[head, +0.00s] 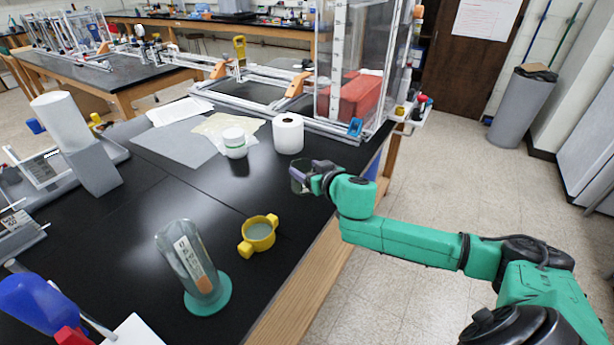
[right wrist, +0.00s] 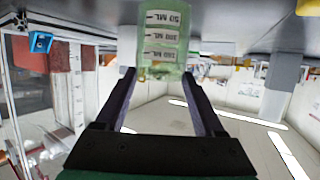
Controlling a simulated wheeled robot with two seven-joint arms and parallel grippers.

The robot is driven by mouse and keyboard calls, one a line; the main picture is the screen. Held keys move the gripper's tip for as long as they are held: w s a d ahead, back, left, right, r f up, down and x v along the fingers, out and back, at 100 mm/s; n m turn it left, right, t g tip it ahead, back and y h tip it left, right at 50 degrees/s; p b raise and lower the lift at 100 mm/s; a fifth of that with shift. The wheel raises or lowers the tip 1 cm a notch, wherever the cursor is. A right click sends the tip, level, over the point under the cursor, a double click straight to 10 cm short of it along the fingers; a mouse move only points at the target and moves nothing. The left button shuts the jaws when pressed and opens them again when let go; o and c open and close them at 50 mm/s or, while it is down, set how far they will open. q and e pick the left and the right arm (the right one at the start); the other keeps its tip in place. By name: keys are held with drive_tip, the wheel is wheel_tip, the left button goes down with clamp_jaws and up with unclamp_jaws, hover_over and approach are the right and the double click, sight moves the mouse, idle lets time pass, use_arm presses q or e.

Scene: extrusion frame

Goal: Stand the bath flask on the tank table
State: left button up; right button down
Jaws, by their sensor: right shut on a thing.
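My right gripper (head: 300,179) is low over the right edge of the near black table (head: 150,205). In the right wrist view, its two dark fingers (right wrist: 164,95) are shut on a pale green, see-through flask (right wrist: 163,40) with white volume marks. In the head view the flask is mostly hidden by the fingers, and I cannot tell whether it touches the table. A clear tank (head: 350,50) with a red block inside stands at this table's far end. My left gripper is not in view.
A paper roll (head: 288,134) and a white, green-banded jar (head: 234,143) stand beyond the gripper. A yellow two-handled cup (head: 259,233) and a tall cylinder on a green foot (head: 208,298) stand nearer. Bare tabletop lies between the cup and the jar.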

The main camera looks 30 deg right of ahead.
wheel_tip(320, 180, down, 2)
drive_tip(key=shift+w+f, duration=0.1)
drive_tip(key=shift+f, duration=0.15)
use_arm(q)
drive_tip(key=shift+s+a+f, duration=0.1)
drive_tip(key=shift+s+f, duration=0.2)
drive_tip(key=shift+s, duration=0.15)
use_arm(e)
unclamp_jaws()
